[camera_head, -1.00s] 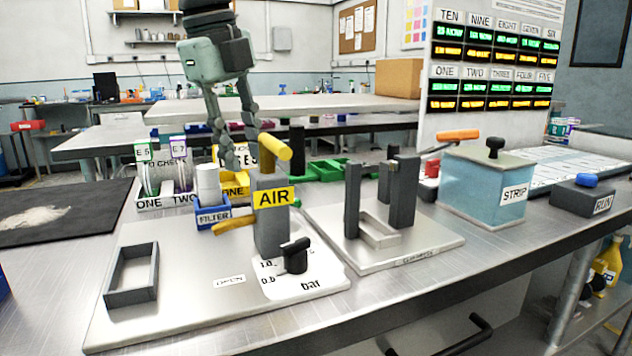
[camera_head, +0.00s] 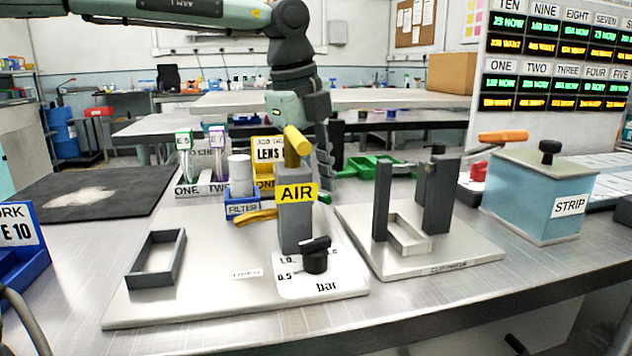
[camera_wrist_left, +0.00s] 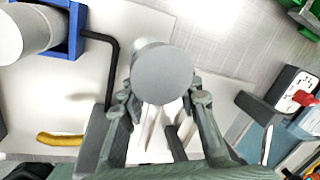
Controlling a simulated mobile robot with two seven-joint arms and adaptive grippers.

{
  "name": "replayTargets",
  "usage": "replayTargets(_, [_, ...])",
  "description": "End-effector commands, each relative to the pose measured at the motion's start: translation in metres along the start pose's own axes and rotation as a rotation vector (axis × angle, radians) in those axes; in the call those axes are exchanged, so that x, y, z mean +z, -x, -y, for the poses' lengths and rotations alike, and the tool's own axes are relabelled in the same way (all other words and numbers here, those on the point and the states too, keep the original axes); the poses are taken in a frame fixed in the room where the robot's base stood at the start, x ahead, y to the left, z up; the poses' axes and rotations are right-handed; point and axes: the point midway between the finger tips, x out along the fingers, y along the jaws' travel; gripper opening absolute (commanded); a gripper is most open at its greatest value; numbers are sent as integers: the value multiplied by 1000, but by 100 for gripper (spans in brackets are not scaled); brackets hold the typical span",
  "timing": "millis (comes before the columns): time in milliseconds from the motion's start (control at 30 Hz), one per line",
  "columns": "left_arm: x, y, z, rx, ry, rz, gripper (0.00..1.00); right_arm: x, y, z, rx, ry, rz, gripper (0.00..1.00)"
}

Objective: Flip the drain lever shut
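No part is legibly marked as a drain. The grey AIR post (camera_head: 295,225) carries a yellow handle (camera_head: 297,142) at its top. A curved yellow lever (camera_head: 258,216) sticks out low on its left, and shows in the left wrist view (camera_wrist_left: 60,139). My left gripper (camera_head: 322,190) is pointed down behind the post, its far finger partly hidden. In the left wrist view its fingers (camera_wrist_left: 163,98) stand apart, with a round grey cap (camera_wrist_left: 163,72) between them; contact is unclear. The yellow lever lies left of the fingers, apart from them. My right gripper is out of view.
A white filter cylinder (camera_head: 240,174) stands in a blue holder (camera_head: 243,204) left of the post. A black knob (camera_head: 315,257) is in front. A grey stand (camera_head: 437,200) and a STRIP tank (camera_head: 535,205) are to the right. The plate's front left has a rectangular frame (camera_head: 157,262).

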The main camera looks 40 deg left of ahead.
Motion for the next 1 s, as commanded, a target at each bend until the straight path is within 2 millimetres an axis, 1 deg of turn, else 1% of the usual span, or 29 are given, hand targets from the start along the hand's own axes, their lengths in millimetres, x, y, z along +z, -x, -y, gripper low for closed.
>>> replayTargets(267, [0, -3, 0, -1, -1, 0, 31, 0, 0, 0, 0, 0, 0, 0])
replayTargets(367, [0, -3, 0, -1, -1, 0, 21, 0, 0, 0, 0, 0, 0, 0])
replayTargets(533, [0, -2, 0, -1, -1, 0, 0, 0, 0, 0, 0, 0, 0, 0])
replayTargets(733, [0, -2, 0, -1, -2, 0, 0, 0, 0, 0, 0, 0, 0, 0])
replayTargets(833, [0, -3, -2, -1, -35, -8, 0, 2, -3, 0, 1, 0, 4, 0])
replayTargets(867, [0, -4, -2, -1, -55, -12, 0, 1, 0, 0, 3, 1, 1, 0])
replayTargets(900, [0, -3, -3, -1, -83, -19, 0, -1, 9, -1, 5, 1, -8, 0])
replayTargets(1000, [0, -2, -5, 0, -145, -34, 0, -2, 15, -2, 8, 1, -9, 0])
